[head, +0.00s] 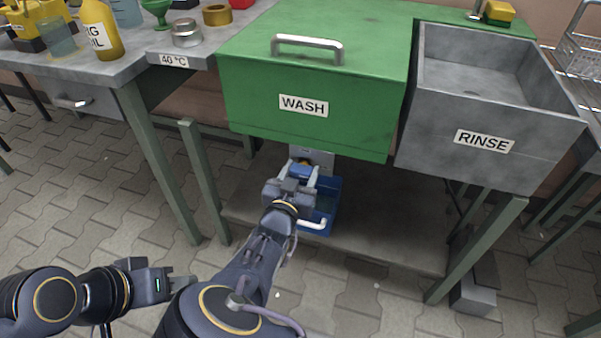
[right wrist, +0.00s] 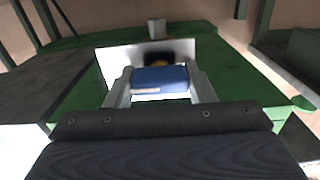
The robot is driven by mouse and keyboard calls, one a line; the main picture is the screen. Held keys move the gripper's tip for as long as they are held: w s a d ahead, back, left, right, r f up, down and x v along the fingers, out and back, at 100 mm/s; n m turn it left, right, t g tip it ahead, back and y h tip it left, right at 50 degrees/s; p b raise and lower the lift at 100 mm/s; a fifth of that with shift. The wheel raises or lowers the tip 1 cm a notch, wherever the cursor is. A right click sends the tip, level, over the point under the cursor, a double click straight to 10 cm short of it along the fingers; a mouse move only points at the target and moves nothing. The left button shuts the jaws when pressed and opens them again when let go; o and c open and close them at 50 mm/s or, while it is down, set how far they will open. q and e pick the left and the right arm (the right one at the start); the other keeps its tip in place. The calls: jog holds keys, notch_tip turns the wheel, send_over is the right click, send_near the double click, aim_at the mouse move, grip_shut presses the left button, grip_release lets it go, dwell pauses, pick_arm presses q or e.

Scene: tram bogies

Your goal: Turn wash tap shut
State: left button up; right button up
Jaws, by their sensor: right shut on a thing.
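The wash tap's blue handle (head: 301,168) is under the green wash tank (head: 250,107), and in the right wrist view it is a blue bar (right wrist: 160,80). My right gripper (head: 301,173) is shut on this handle, with one finger at each end of the bar in the wrist view (right wrist: 160,88). A light plate (head: 322,157) shows behind the handle. The tap's body and spout are mostly hidden. My left gripper (head: 180,283) is low at the left, away from the tap. Its fingers are too unclear to tell open from shut.
A blue bucket (head: 334,190) with a pale handle stands on the lower shelf (head: 390,225) under the tank. The grey rinse sink (head: 430,157) is at the right. Green table legs (head: 205,180) frame the shelf. A bench with bottles (head: 100,30) is at the left.

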jog(key=o, duration=1)
jog(key=shift+s, duration=0.1)
jog(key=shift+s+a+r, duration=0.1)
jog(key=shift+s+a, duration=0.05)
jog(key=shift+s, duration=0.15)
jog(key=p+v, duration=0.2)
jog(key=v, duration=0.5)
jog(key=shift+p, duration=0.4)
